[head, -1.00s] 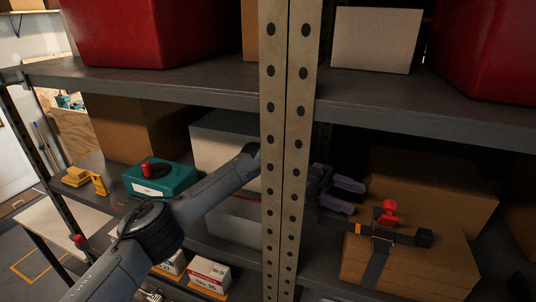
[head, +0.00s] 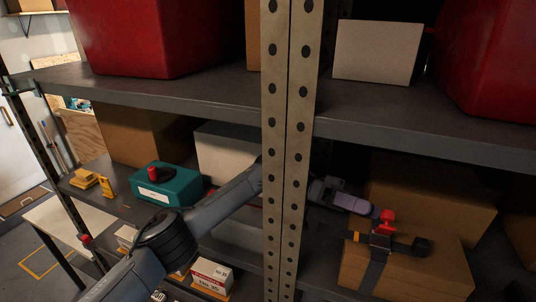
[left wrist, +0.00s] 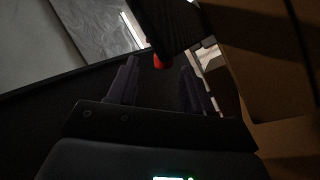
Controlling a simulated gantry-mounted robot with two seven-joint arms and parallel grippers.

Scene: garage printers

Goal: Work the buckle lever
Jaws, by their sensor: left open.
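The buckle has a red lever (head: 388,217) and sits on a black strap (head: 375,270) around a cardboard box (head: 425,277) on the lower shelf at the right. My left gripper (head: 362,206) reaches from behind the shelf post, its fingers just left of the red lever. In the left wrist view the gripper (left wrist: 158,82) is open, with two dark fingers apart. A small red part (left wrist: 158,62) shows beyond and between them, partly hidden by a dark shape. I cannot tell whether a finger touches the lever. My right gripper is not in view.
A perforated shelf post (head: 287,150) stands in front of my left arm. The upper shelf (head: 430,126) lies above the gripper. A larger cardboard box (head: 440,200) stands behind the strapped one. A teal box with a red knob (head: 165,190) stands at the left.

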